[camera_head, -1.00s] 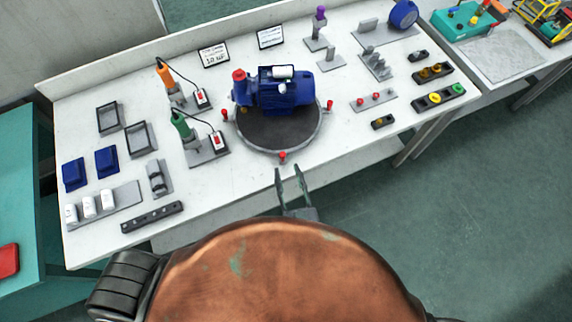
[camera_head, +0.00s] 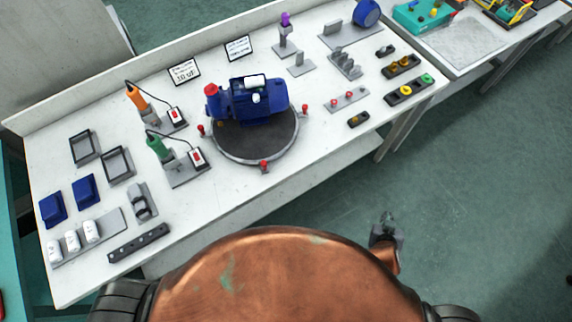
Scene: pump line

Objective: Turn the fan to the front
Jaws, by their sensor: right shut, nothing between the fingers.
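The blue pump motor (camera_head: 262,107) lies on a round dark turntable (camera_head: 255,143) on the white bench. A red part (camera_head: 211,90) is at the motor's left end. I cannot make out the fan itself. The turntable has red knobs at its rim: one at the front (camera_head: 264,166), one at the left (camera_head: 201,129) and one at the right (camera_head: 305,109). My right gripper (camera_head: 387,218) is shut and empty, over the floor in front of the bench, apart from the turntable. My left gripper is not in view.
Soldering-iron-like tools with an orange handle (camera_head: 136,96) and a green handle (camera_head: 156,146) stand left of the turntable. A small black block (camera_head: 359,119) and a plate with red buttons (camera_head: 346,101) lie to its right. The bench front before the turntable is clear.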

